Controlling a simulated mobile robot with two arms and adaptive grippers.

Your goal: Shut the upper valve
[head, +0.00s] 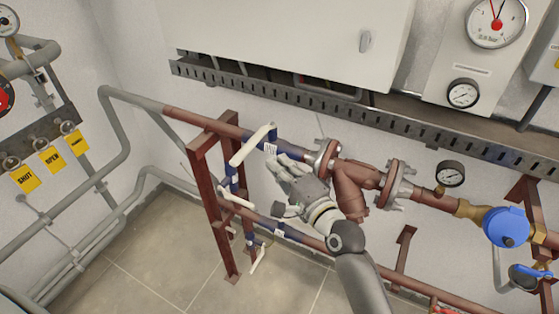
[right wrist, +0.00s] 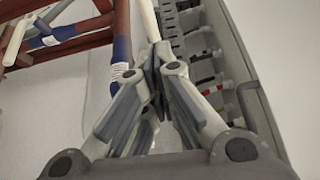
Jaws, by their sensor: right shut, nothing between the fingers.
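The upper valve's white lever (head: 252,145) slants across the upper pipe's blue section in the head view. In the right wrist view the pale lever (right wrist: 148,20) rises just beyond the fingertips, beside the blue pipe section (right wrist: 122,50). My right gripper (head: 277,163) is shut and empty, its tips just below and right of the lever. The tips also show in the wrist view (right wrist: 157,58); I cannot tell whether they touch the lever. My left gripper is not in view.
A red-brown frame (head: 212,205) stands left of my gripper. A flanged strainer (head: 352,185) is close on the right. A slotted cable tray (head: 340,98) and white cabinet (head: 285,40) are behind.

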